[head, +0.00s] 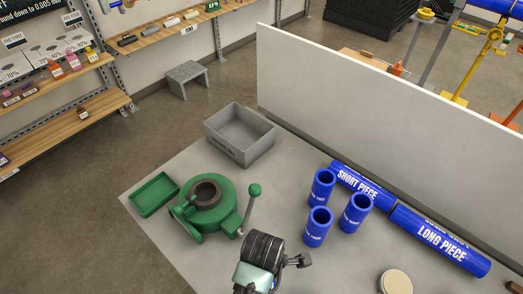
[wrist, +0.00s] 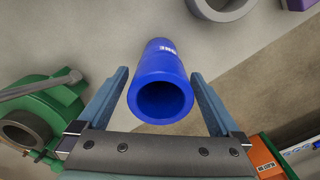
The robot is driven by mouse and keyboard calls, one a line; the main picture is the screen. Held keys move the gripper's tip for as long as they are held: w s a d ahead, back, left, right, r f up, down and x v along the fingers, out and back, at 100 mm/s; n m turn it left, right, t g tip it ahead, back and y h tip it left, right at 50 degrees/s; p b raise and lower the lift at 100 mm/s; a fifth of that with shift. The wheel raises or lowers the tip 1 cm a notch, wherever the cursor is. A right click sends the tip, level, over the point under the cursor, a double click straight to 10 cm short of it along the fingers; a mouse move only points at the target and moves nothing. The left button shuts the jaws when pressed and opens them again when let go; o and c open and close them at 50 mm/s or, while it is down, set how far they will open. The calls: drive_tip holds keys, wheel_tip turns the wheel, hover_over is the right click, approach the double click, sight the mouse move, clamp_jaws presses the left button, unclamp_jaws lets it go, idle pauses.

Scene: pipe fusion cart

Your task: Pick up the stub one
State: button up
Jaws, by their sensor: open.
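A blue tubular stub (wrist: 160,85), with "ONE" readable on its side, shows in the wrist view with its open end toward the camera. My gripper (wrist: 160,73) is open, one finger on each side of the stub, with a visible gap at both sides. In the head view, three blue stubs stand upright on the grey table: one at the back (head: 322,187), one at the right (head: 355,213) and one in front (head: 317,227). Their labels are too small to read surely. My arm shows at the bottom; its fingertips are not clear there.
A green machine (head: 210,215) with a lever stands left of my arm, beside a green tray (head: 154,194) and a grey bin (head: 240,135). Blue pipes marked SHORT PIECE (head: 362,186) and LONG PIECE (head: 440,240) lie by the white panel (head: 380,110). A round beige disc (head: 396,282) is at front right.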

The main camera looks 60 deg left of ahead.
drive_tip(key=shift+s+f+p, duration=0.1)
drive_tip(key=shift+f+p, duration=0.25)
drive_tip(key=shift+f, duration=1.55)
drive_tip(key=shift+c, duration=0.3)
drive_tip(key=c, duration=1.4)
